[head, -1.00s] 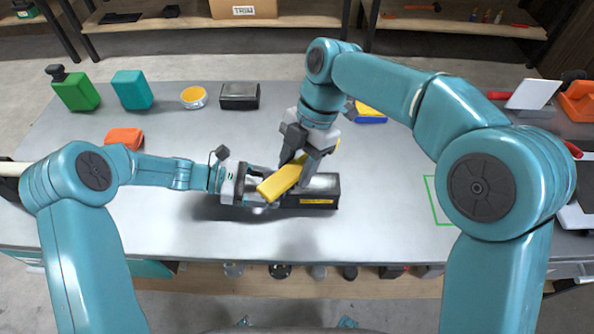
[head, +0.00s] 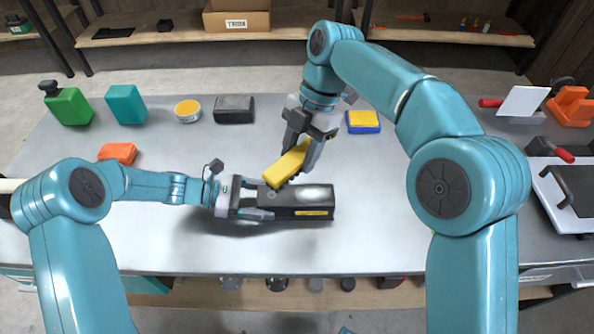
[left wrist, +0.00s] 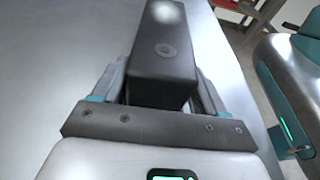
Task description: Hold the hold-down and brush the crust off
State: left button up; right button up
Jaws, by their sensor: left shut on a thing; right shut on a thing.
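The hold-down (head: 300,208) is a long dark block with a yellow label on its front side, lying on the grey table. A pale crust patch (head: 314,193) shows on its top near the right end; it also shows at the top edge of the left wrist view (left wrist: 166,12). My left gripper (head: 264,201) is shut on the hold-down's left end, one finger along each side. My right gripper (head: 300,152) is shut on a yellow brush (head: 286,166), tilted, at the block's far edge. I cannot tell whether the brush touches the block.
An orange block (head: 117,153), green bottle (head: 70,106), teal block (head: 126,104), yellow tin (head: 188,110) and dark box (head: 234,109) stand behind and left. A blue-and-yellow sponge-like block (head: 363,122) lies behind my right gripper. The table front is clear.

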jog(key=shift+w+d+f, duration=0.2)
jog(key=shift+w+f, duration=0.3)
jog(key=shift+w+d+f, duration=0.2)
jog(key=shift+w+f, duration=0.25)
jog(key=shift+f, duration=0.05)
jog(key=shift+s+f, duration=0.1)
jog(key=shift+f, duration=3.85)
jog(key=shift+d+f, duration=0.25)
jog(key=shift+d, duration=0.5)
jog(key=shift+c, duration=0.5)
jog(key=shift+d, duration=4.15)
jog(key=shift+a, duration=4.55)
jog(key=shift+d, duration=4.65)
jog(key=shift+a, duration=5.05)
jog(key=shift+d+r, duration=0.1)
jog(key=shift+r, duration=4.1)
